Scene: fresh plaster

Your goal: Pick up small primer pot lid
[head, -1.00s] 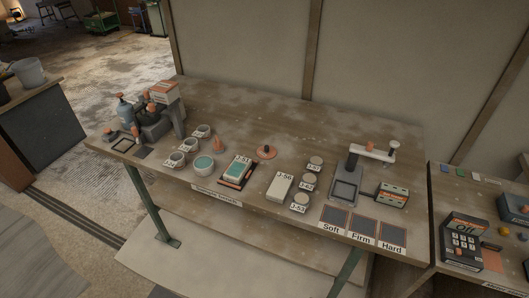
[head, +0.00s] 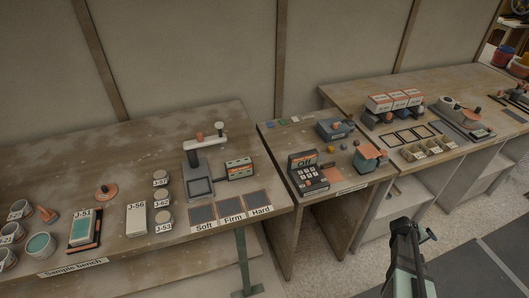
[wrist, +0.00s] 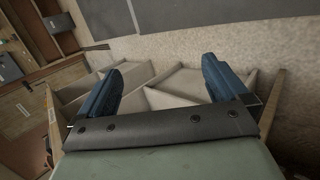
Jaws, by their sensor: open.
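No pot is clearly marked as primer, so I cannot tell for sure which thing is the small primer pot lid. A round orange disc with a dark knob (head: 106,192), lid-like, lies flat on the sample bench (head: 130,155), behind and between the J-51 box and the J-56 block. My gripper (wrist: 167,62) shows in the wrist view with its two blue fingers wide apart and nothing between them. Behind the fingers are pale angled panels, and no lid shows there. In the head view, part of my arm (head: 405,262) stands at the lower right, well away from the disc.
The sample bench also holds an orange cone (head: 47,215), cups at the left, round J-57, J-62 and J-53 pots, a press-like stand (head: 199,165) and Soft, Firm and Hard pads. A keypad device (head: 309,174) stands on the middle table. Boxes and trays fill the right bench.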

